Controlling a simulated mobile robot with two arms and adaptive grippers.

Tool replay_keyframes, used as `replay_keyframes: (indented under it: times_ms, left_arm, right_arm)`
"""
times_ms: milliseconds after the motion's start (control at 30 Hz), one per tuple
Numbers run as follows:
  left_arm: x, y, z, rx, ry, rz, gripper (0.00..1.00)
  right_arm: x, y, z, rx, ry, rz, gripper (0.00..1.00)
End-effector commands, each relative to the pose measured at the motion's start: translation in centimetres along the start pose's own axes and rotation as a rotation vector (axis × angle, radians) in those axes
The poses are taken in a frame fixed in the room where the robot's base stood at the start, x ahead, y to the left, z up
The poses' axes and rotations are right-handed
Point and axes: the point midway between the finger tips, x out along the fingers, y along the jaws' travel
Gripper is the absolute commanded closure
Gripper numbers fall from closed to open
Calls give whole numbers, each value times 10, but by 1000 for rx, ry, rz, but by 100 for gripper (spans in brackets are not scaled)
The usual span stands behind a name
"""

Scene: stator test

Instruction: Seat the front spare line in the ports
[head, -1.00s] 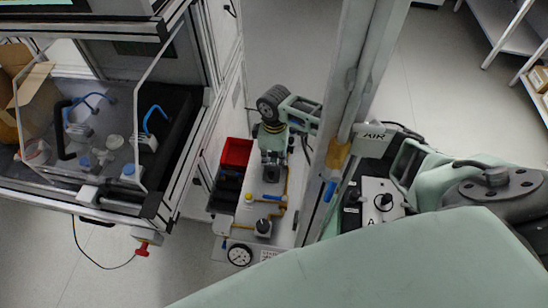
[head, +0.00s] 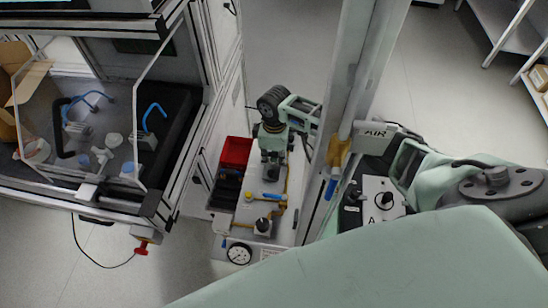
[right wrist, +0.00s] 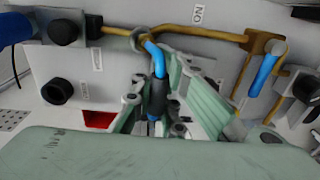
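My right gripper (head: 271,168) points down over a pale panel (head: 242,224) in the head view. In the right wrist view my right gripper (right wrist: 157,95) has its fingers close together around a bent blue line (right wrist: 152,50) with a dark sleeve. The line's upper end is by a grey ring beside the yellow pipe. A second short blue line (right wrist: 264,75) is at the yellow fittings on the right. Dark round ports or knobs (right wrist: 55,91) show on the panel. Whether the held line's ends touch any port cannot be told. My left gripper is not in view.
A red bin (head: 236,152) sits left of the panel. A round gauge (head: 239,254) is at its near edge, with a black knob (head: 263,225) close by. A tall post (head: 350,90) stands right of my right gripper. A framed cabinet (head: 165,195) fills the left.

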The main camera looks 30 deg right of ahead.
Motion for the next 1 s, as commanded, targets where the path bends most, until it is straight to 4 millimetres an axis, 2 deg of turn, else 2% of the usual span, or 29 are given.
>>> replay_keyframes:
  times_ms: [133, 500, 833, 1000]
  left_arm:
    - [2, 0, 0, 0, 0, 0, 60]
    - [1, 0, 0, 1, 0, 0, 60]
    - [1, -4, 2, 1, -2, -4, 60]
    - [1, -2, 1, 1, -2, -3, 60]
  right_arm:
    - [4, -2, 0, -1, -1, -4, 100]
    - [4, -2, 0, -1, -2, -5, 68]
    - [3, -2, 1, -1, -2, -4, 68]
    - [-13, 0, 0, -1, 1, -2, 68]
